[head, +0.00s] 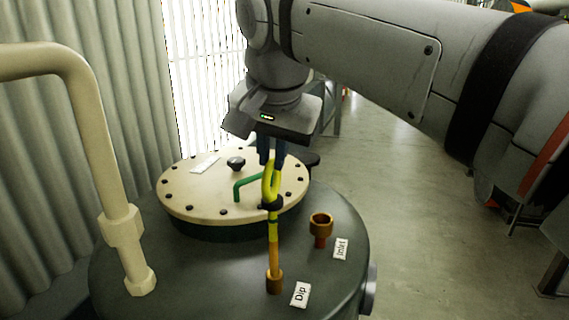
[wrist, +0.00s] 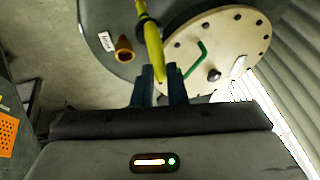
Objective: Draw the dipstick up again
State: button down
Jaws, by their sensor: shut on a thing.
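The dipstick (head: 273,228) stands upright, with a yellow loop handle, a black collar below it and a rod that turns orange-brown lower down. My gripper (head: 271,160), with dark blue fingers, is shut on the handle's top. The collar is well above the brass Dip socket (head: 274,284), and the rod's lower end reaches that socket. How far the rod goes inside is hidden. The white Dip label (head: 300,294) is beside the socket. In the wrist view, the yellow handle (wrist: 152,45) runs up from between my fingers (wrist: 163,78).
A brass inlet socket (head: 321,223) with its label stands right of the dipstick on the dark tank top (head: 200,270). Behind is a bolted cream cover (head: 185,185) with a green handle (head: 243,187) and black knob. A cream pipe (head: 115,180) rises at left. Open floor lies right.

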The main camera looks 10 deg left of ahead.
jog(key=shift+r+p, duration=0.3)
jog(key=shift+r, duration=0.85)
jog(key=c, duration=1.5)
grip_release()
jog(key=shift+f, duration=0.1)
jog(key=shift+o, duration=0.2)
jog(key=v, duration=0.8)
jog(key=shift+b, duration=0.35)
jog(key=shift+f, duration=0.1)
